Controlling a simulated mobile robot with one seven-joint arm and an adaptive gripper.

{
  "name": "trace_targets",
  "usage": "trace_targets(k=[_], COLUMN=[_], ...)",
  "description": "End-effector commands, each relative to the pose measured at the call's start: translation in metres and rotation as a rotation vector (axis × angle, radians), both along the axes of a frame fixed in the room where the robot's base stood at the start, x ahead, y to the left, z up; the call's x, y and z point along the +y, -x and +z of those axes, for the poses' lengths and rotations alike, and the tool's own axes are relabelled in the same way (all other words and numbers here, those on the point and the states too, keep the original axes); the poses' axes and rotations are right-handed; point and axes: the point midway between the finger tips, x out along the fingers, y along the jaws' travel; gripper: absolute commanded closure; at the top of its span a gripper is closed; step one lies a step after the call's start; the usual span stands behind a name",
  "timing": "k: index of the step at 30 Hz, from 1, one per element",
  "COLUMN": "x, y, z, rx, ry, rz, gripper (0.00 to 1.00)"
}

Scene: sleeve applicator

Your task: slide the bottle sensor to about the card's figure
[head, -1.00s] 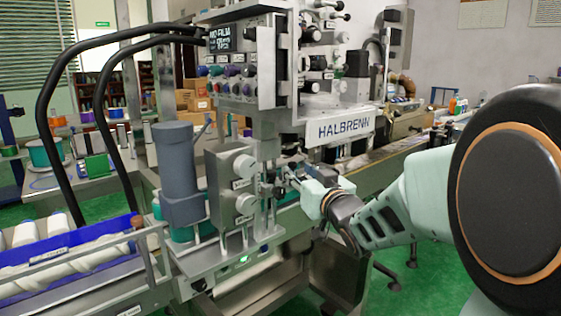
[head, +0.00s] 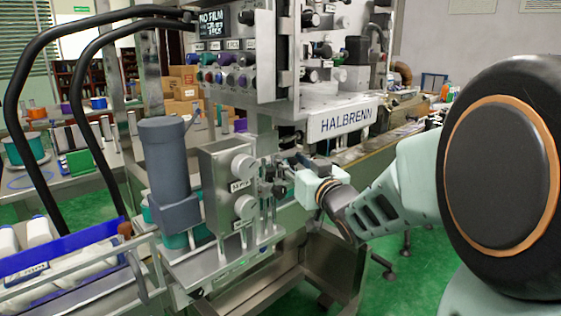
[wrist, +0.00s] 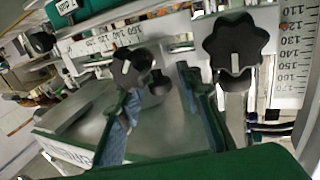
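My gripper (wrist: 160,88) is open in the wrist view, its two blue-padded fingers apart. A small black knob (wrist: 130,68) with a white mark is by the left fingertip, and another dark knob shows between the fingers. I cannot tell whether either is touched. A larger black lobed knob (wrist: 235,45) is right of the fingers. A horizontal scale (wrist: 105,42) and a vertical scale (wrist: 288,65) flank them. In the head view my gripper (head: 287,169) is at the small dark fittings beside the dial box (head: 222,180). The bottle sensor cannot be told apart surely, and no card is legible.
The HALBRENN machine (head: 341,119) overhangs my gripper. A grey cylinder (head: 165,165) stands left of the dial box. A blue-edged bin of white bottles (head: 40,232) is at lower left. A dark screen (head: 213,22) reads "NO FILM" at the top. Green floor is open at lower right.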

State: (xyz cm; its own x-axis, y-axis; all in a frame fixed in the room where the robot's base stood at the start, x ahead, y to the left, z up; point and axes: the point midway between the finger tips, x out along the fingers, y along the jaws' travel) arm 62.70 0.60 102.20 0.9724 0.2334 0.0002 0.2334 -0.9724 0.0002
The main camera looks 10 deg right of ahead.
Motion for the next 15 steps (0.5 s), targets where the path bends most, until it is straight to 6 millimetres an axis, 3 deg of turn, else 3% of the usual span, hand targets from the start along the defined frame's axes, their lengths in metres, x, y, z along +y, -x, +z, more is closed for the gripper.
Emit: trace_targets(k=[1, 8, 15], x=[0.0001, 0.0001, 0.0001], y=[-0.0001, -0.0001, -0.0002], z=[0.0001, 0.0001, 0.0002], rx=[0.0, 0.0, 0.0], ry=[0.0, 0.0, 0.0], rz=[0.0, 0.0, 0.0], gripper=[0.75, 1.0, 1.0])
